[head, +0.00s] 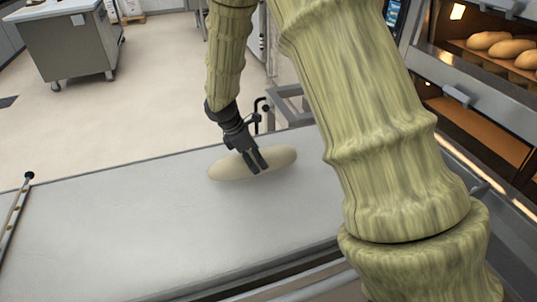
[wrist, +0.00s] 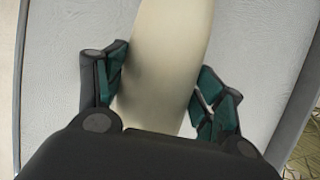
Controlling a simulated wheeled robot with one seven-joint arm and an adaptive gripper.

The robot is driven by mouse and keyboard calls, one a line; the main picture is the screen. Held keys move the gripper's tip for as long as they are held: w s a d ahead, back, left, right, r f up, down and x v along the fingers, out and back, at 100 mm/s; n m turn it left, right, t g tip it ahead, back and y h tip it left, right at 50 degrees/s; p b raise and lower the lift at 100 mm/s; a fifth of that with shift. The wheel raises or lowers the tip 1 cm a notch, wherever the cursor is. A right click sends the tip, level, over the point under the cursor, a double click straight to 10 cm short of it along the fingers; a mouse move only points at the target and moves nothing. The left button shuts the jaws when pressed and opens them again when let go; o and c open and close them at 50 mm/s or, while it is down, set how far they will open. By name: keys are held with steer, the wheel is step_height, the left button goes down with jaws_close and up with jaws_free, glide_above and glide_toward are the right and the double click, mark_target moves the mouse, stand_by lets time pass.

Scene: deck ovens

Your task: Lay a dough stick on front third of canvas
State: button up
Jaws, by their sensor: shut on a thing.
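A pale dough stick (head: 225,168) is at the far right part of the light grey canvas (head: 120,225) in the head view. My gripper (head: 256,163) is around its middle, shut on it, with the fingers pointing down. In the wrist view the dough stick (wrist: 165,60) runs up between the two green-padded fingers (wrist: 160,95). The left finger touches it; a narrow gap shows low on the right. The dough is at or just above the canvas; I cannot tell which. Part of the canvas is hidden behind my arm.
Lit deck ovens with baked loaves (head: 513,47) stand at the right. A metal rail (head: 14,215) with a dark knob lies along the canvas's left end. A grey wheeled cabinet (head: 70,45) stands on the floor behind. The canvas's left and middle are bare.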

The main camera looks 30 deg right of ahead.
steer(key=w+d, duration=0.1)
steer(key=d, duration=0.1)
steer(key=w+d, duration=0.1)
steer(key=d, duration=0.2)
steer(key=w+d, duration=0.1)
steer(key=d, duration=0.1)
steer(key=shift+w+d+f, duration=0.3)
steer(key=shift+d, duration=0.05)
steer(key=shift+w+d+f, duration=0.1)
steer(key=shift+d+f, duration=0.05)
steer(key=shift+f, duration=0.75)
steer(key=shift+d+f, duration=0.15)
steer(key=shift+f, duration=0.75)
steer(key=shift+f, duration=0.1)
steer(key=o, duration=1.3)
steer(key=shift+o, duration=0.2)
steer(key=v, duration=1.2)
steer(key=shift+p, duration=0.3)
steer(key=shift+a, duration=0.1)
